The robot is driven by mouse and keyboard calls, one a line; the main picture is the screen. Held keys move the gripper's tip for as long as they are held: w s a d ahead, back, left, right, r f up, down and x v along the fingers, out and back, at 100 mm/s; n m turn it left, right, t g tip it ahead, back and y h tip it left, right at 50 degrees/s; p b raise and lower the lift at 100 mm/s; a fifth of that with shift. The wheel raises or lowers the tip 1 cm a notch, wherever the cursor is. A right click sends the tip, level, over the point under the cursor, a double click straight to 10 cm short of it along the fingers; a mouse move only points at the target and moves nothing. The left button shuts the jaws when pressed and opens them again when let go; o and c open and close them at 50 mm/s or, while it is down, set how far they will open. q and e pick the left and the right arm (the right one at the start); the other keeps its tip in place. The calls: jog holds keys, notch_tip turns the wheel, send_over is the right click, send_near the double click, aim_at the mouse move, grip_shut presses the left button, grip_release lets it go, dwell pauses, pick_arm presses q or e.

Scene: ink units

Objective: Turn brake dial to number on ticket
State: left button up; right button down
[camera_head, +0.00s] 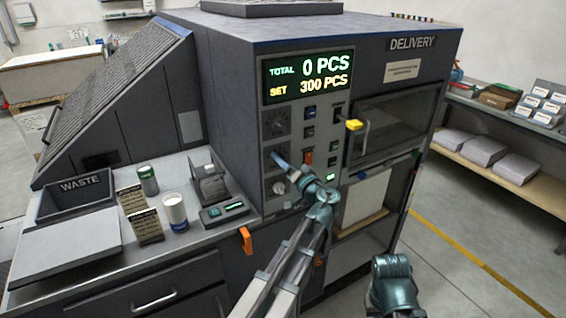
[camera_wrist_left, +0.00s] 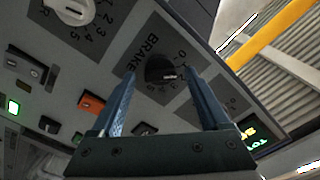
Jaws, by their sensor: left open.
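The brake dial (camera_wrist_left: 160,70) is a round black knob on a dark plate marked BRAKE with numbers in the left wrist view. Its pointer setting is too small to read surely. My left gripper (camera_wrist_left: 158,92) is open, with one finger on either side of the dial in that view; I cannot tell whether they touch it. In the head view my left gripper (camera_head: 279,157) is at the control panel (camera_head: 295,135) and hides the dial. Two small printed cards (camera_head: 146,225) stand on the counter; their text is unreadable, and I cannot tell whether one is the ticket.
A white knob (camera_wrist_left: 75,10) is near the brake dial. An orange switch (camera_wrist_left: 92,103) and several buttons share the panel. A yellow-tipped handle (camera_head: 354,125) sticks out right of it. The display (camera_head: 308,76) reads TOTAL 0 PCS, SET 300 PCS. A waste bin (camera_head: 75,197) stands left.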

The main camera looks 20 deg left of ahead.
pick_arm(q)
jog(key=shift+w+a, duration=0.25)
jog(key=shift+a, duration=0.1)
grip_shut()
dwell(0.3)
